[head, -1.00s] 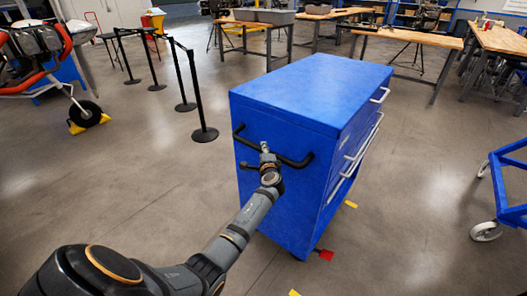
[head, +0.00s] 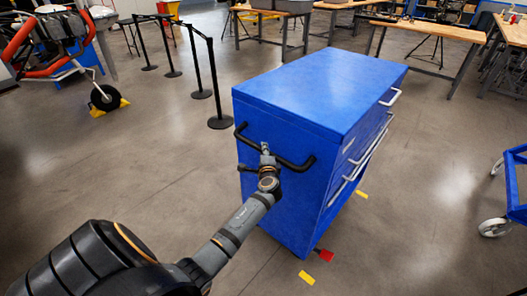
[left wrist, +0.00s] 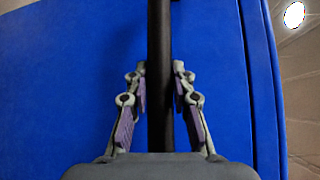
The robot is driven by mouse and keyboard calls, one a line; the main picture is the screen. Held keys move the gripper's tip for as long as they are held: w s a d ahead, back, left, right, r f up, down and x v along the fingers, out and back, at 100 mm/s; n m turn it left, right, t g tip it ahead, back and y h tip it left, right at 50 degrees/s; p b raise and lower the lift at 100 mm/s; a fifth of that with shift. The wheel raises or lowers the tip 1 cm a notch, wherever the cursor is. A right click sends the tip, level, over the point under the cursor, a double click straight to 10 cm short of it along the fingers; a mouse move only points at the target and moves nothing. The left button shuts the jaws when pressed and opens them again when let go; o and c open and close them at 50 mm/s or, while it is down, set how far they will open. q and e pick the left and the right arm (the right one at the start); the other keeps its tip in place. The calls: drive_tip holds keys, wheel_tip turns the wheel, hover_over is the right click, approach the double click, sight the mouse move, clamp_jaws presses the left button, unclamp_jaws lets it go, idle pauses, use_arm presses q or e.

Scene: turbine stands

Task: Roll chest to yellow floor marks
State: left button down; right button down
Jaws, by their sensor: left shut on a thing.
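The blue tool chest (head: 318,92) stands upright on the floor in the middle of the head view, its drawers with grey handles on the right side. A black push handle (head: 292,163) runs across its near end. My left gripper (head: 265,149) is shut on this handle; in the left wrist view its fingers (left wrist: 159,85) lie on both sides of the black bar (left wrist: 159,40). Yellow floor marks (head: 307,278) show beside the chest's near bottom corner, with another (head: 361,194) along its right side. A red piece (head: 322,255) shows at the near bottom corner. My right gripper is out of view.
Black barrier posts (head: 220,122) stand to the left of the chest. A blue wheeled frame (head: 515,185) is at the right edge. Wooden workbenches (head: 428,32) stand behind. The grey floor around the chest is clear.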

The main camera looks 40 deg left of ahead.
use_arm(q)
drive_tip(key=c, duration=1.1)
unclamp_jaws()
drive_tip(key=shift+w+f, duration=0.1)
drive_tip(key=shift+w, duration=0.4)
drive_tip(key=shift+s, duration=0.2)
drive_tip(key=shift+s+d, duration=0.3)
drive_tip(key=shift+d, duration=0.1)
drive_tip(key=v, duration=1.1)
drive_tip(key=shift+s+r, duration=0.1)
drive_tip(key=shift+r, duration=0.1)
drive_tip(key=shift+a, duration=0.1)
